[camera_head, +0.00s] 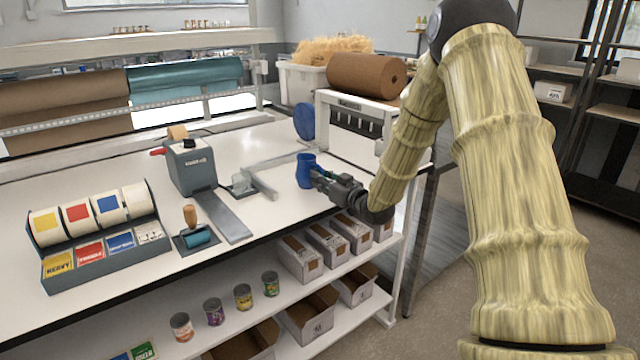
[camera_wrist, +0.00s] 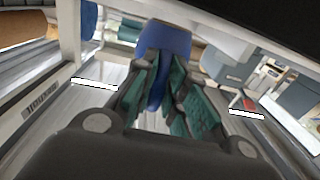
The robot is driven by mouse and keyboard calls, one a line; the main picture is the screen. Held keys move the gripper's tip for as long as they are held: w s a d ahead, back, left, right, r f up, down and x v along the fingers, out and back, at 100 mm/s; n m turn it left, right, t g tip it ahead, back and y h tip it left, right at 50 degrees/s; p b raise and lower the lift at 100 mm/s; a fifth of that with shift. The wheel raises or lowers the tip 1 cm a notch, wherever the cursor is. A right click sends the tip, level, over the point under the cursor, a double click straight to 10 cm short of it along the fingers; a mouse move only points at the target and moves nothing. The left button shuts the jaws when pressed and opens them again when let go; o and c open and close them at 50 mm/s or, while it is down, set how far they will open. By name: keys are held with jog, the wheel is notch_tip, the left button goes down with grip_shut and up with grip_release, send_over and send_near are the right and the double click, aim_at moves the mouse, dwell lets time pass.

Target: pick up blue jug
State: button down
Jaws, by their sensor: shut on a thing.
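The blue jug (camera_head: 305,171) is at the right part of the white worktable, near a clear bent frame. My gripper (camera_head: 322,180) reaches it from the right and is shut on it. In the wrist view the blue jug (camera_wrist: 165,42) shows between the green-padded fingers of my gripper (camera_wrist: 165,85). The fingers cover part of its lower side. I cannot tell whether its base touches the table.
A white stand with a brown roll (camera_head: 365,75) is behind. A blue disc (camera_head: 304,122) stands near it. Boxes and cans fill the shelf below.

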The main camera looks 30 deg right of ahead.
jog(key=shift+r, duration=0.75)
jog(key=s+a+r+b, duration=0.1)
jog(key=s+r+b, duration=0.1)
jog(key=s, duration=1.4)
jog(key=shift+a+r, duration=0.15)
jog(key=shift+a, duration=0.1)
dwell(1.3)
